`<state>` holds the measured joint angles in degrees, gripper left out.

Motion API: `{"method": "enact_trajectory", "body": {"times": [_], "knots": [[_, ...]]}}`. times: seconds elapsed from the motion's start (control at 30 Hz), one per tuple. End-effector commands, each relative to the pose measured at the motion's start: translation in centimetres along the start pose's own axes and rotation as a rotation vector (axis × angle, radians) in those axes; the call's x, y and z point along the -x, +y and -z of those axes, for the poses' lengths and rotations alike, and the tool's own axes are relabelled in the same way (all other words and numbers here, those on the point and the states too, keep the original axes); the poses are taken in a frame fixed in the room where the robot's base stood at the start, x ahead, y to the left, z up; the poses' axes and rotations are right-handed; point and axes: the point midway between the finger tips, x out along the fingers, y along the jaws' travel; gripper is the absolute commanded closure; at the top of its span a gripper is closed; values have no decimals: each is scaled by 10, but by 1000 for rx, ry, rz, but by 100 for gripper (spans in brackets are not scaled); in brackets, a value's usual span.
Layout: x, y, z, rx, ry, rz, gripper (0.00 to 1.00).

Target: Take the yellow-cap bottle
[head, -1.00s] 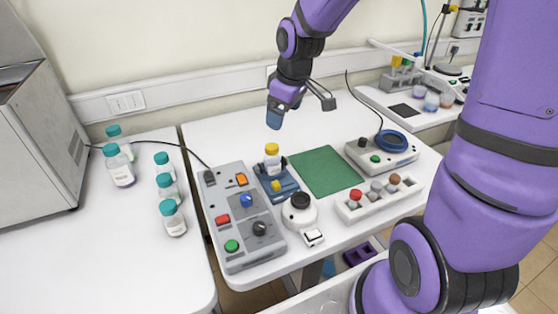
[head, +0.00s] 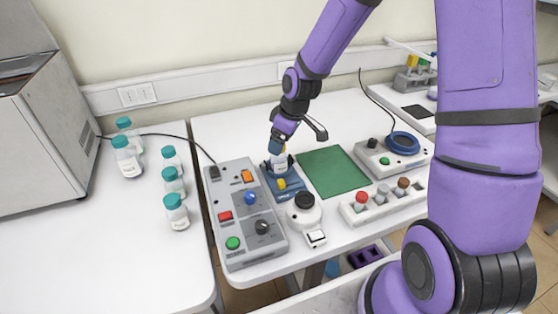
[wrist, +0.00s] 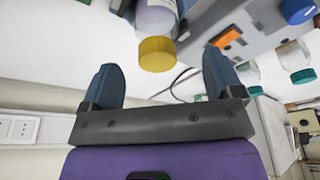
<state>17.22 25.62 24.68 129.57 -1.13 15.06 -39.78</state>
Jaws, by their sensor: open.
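The yellow-cap bottle (head: 280,166) stands upright in a blue holder (head: 285,192) on the white table. My gripper (head: 277,150) is at the top of the bottle. In the wrist view my gripper (wrist: 160,64) is open, with its blue fingers apart on either side of the cap and gaps at both sides.
A grey control box (head: 242,215) lies left of the holder, a green mat (head: 332,171) right of it. A white round device (head: 304,214) and a rack with coloured knobs (head: 383,200) stand in front. Several teal-cap bottles (head: 176,212) stand on the left table.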

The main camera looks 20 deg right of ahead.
Motion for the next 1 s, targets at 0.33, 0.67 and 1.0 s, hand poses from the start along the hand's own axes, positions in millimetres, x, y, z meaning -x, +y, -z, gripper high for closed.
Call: {"method": "enact_trajectory", "body": {"times": [0.33,0.67,1.0], "knots": [[-37,3,-2,1,-2,2,14],[-53,4,-2,0,1,-1,14],[-52,4,-2,-1,0,-1,65]]}}
